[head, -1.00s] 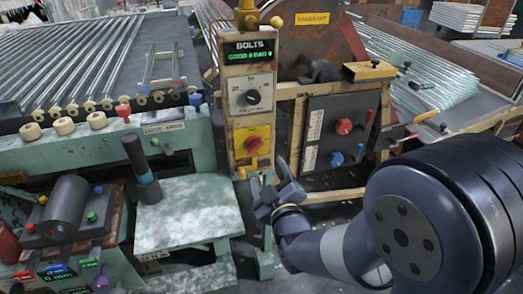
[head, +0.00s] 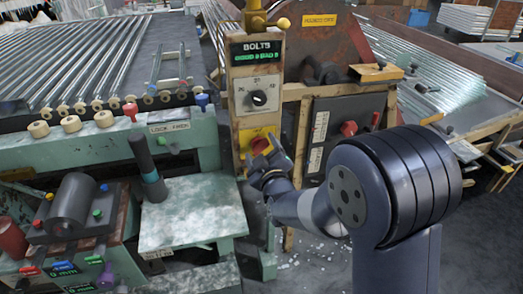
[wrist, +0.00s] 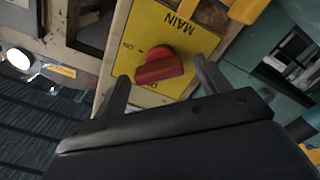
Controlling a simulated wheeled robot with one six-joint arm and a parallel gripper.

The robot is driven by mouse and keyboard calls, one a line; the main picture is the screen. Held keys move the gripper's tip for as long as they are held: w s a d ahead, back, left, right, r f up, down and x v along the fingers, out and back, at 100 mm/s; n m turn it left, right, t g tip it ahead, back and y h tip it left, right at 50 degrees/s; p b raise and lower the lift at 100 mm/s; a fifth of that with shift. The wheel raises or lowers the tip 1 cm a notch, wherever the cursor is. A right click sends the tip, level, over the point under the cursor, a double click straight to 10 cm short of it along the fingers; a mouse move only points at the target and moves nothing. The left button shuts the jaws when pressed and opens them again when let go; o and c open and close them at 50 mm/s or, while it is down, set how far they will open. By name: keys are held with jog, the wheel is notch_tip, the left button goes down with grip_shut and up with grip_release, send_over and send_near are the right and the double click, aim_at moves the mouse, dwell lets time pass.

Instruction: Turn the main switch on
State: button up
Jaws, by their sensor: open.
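The main switch is a red knob (wrist: 160,66) on a yellow plate (wrist: 186,32) marked MAIN, with an ON mark beside it, seen upside down in the wrist view. In the head view the red knob (head: 260,145) sits low on the tan control post, partly covered by my gripper. My gripper (wrist: 162,82) is open, one finger on each side of the knob in the picture. I cannot tell whether either finger touches it. In the head view my gripper (head: 264,163) is right at the yellow plate.
Above the switch are a black dial (head: 259,98) and a green BOLTS display (head: 256,50). A dark panel with another red knob (head: 348,129) stands to the right. A pale green bench (head: 190,215) is at lower left, with an upright dark cylinder (head: 143,160).

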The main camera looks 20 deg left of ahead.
jog(key=c, duration=1)
jog(key=shift+b, duration=0.45)
jog(key=m+b, duration=0.2)
jog(key=b, duration=0.1)
jog(key=m+b, duration=0.1)
jog(key=shift+d+f+m, duration=0.1)
jog(key=shift+f+m, duration=0.15)
jog(key=shift+m, duration=0.05)
jog(key=m+b, duration=0.3)
jog(key=b, duration=0.1)
jog(key=shift+d+r+m, duration=0.1)
jog(key=shift+m, duration=0.2)
jog(key=shift+w+r+m+b, duration=0.1)
jog(key=shift+m+b, duration=0.6)
jog(key=shift+b, duration=0.05)
